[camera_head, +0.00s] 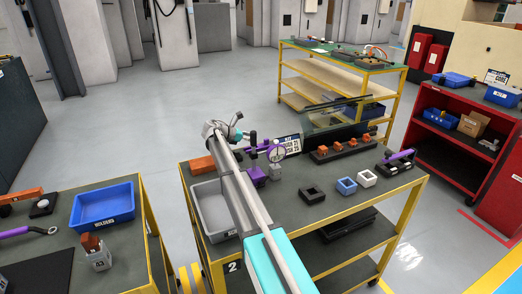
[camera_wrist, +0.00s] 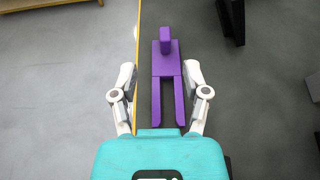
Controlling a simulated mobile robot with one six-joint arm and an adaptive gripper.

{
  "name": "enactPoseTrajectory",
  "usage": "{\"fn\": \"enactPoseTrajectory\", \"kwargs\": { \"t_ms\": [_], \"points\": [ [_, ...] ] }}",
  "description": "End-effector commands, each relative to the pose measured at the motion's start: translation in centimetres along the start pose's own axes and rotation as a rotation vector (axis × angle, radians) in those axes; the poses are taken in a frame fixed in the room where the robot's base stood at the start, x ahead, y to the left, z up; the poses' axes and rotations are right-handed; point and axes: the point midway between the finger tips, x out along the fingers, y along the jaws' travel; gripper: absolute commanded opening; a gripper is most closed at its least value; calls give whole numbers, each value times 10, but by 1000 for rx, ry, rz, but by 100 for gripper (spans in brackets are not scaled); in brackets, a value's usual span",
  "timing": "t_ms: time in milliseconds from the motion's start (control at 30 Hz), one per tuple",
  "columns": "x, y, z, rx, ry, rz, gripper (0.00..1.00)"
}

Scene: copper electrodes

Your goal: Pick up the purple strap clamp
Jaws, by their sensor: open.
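The purple strap clamp (camera_wrist: 167,75) shows in the wrist view as a long flat piece with two parallel prongs and a raised block at its far end. My open gripper (camera_wrist: 161,92) has one finger on each side of it, with visible gaps between the fingers and the clamp. The prongs point toward my teal wrist housing.
A left table holds a blue bin (camera_head: 103,205).

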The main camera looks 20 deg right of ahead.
Motion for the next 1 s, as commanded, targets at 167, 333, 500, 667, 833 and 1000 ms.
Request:
{"fn": "enactPoseTrajectory", "kwargs": {
  "t_ms": [167,333,500,667,833,1000],
  "points": [
    [19,0,-2,0,0,1,60],
    [24,0,0,-1,0,1,60],
    [23,0,0,-1,0,1,60],
    [24,0,-1,-1,0,1,60],
    [37,-3,-2,-1,0,0,60],
    [56,-6,-4,-1,0,1,60]
  ]
}}
